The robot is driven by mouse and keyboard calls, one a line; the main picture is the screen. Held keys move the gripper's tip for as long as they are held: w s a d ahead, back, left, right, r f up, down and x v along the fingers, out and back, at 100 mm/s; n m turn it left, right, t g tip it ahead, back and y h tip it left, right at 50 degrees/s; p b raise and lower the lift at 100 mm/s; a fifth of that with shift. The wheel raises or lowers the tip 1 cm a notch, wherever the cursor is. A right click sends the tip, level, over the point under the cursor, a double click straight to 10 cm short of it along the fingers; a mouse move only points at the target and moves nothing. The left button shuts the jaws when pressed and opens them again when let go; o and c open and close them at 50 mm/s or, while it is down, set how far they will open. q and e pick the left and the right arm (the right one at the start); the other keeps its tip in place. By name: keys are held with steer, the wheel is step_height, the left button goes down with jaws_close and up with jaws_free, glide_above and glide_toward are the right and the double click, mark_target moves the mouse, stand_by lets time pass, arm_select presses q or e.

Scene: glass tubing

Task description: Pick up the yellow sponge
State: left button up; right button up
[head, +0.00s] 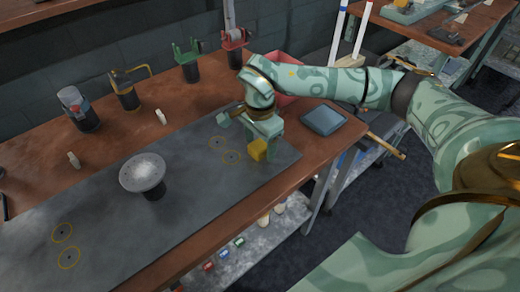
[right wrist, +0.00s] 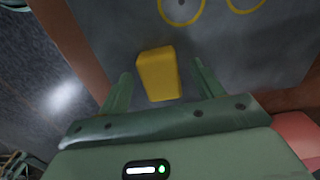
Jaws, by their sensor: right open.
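The yellow sponge (head: 257,150) is a small block on the right end of the dark grey mat (head: 100,222). In the right wrist view the sponge (right wrist: 159,74) sits between the two fingers of my right gripper (right wrist: 162,80), with a gap on each side. My right gripper (head: 255,133) is open, and in the head view it is just above and behind the sponge. Whether the fingers reach down beside the sponge cannot be told. My left gripper is not in view.
A metal dish on a dark stand (head: 143,174) stands mid-mat. Several clamps and holders, such as a green one (head: 188,62), line the table's back. Mat between dish and sponge is clear.

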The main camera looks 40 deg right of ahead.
steer(key=shift+f, duration=0.55)
steer(key=shift+r, duration=0.1)
steer(key=c, duration=1)
steer(key=shift+r, duration=0.1)
steer(key=shift+c, duration=0.2)
steer(key=shift+r, duration=0.3)
step_height(320, 180, up, 3)
steer(key=shift+w+f+p, duration=0.1)
steer(key=shift+p, duration=0.7)
steer(key=s+r+p, duration=0.2)
steer(key=s+r, duration=0.2)
steer(key=s, duration=0.3)
steer(key=s+a+r+p, duration=0.1)
steer(key=s+r, duration=0.4)
steer(key=s, duration=0.2)
steer(key=shift+a+r+p, duration=0.15)
steer(key=shift+r+p, duration=0.05)
steer(key=shift+p, duration=0.15)
